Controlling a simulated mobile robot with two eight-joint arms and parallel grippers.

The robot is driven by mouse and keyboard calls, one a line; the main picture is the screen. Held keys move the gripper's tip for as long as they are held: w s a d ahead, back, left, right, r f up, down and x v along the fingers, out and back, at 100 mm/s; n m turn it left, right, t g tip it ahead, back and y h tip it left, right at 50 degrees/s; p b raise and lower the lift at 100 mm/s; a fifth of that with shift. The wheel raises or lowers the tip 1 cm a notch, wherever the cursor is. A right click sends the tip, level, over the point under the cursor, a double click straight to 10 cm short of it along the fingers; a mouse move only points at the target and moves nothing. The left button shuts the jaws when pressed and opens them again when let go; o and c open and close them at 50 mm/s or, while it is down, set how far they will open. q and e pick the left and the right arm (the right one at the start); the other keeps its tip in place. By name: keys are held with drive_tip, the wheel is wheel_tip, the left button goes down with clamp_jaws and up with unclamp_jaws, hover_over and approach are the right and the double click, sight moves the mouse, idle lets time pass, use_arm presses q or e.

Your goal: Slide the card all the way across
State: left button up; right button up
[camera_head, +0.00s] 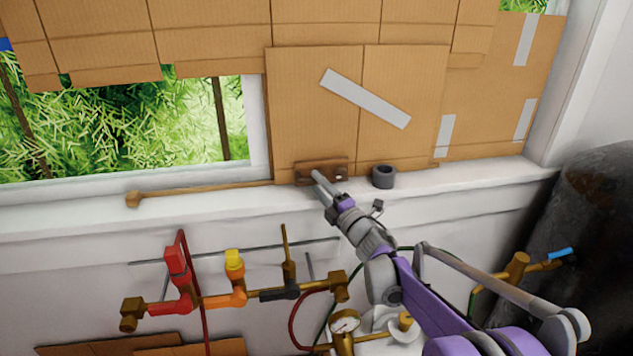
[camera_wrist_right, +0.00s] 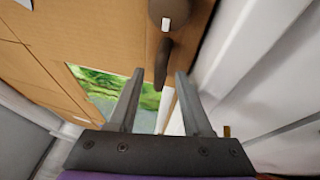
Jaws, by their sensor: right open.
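The card is a brown cardboard panel (camera_head: 310,110) with a diagonal grey tape strip, standing on the window sill over the right part of the window. A brown handle block (camera_head: 304,178) sits at its lower edge. My right gripper (camera_head: 318,180) is at this block in the head view, partly covering it. In the right wrist view my right gripper (camera_wrist_right: 160,76) is open, with a dark brown elongated piece (camera_wrist_right: 162,62) just ahead of and between the fingertips; contact cannot be told. The cardboard (camera_wrist_right: 110,35) fills the upper left there. My left gripper is not in view.
A dark ring (camera_head: 383,177) sits on the sill (camera_head: 450,180) right of the handle. A thin wooden stick (camera_head: 205,191) lies on the sill to the left, before the uncovered window (camera_head: 120,125). Pipes with coloured valves (camera_head: 235,262) and a gauge (camera_head: 345,322) are below.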

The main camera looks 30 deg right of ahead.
drive_tip(key=shift+w+a+r, duration=0.1)
drive_tip(key=shift+w, duration=0.5)
clamp_jaws()
idle(1.1)
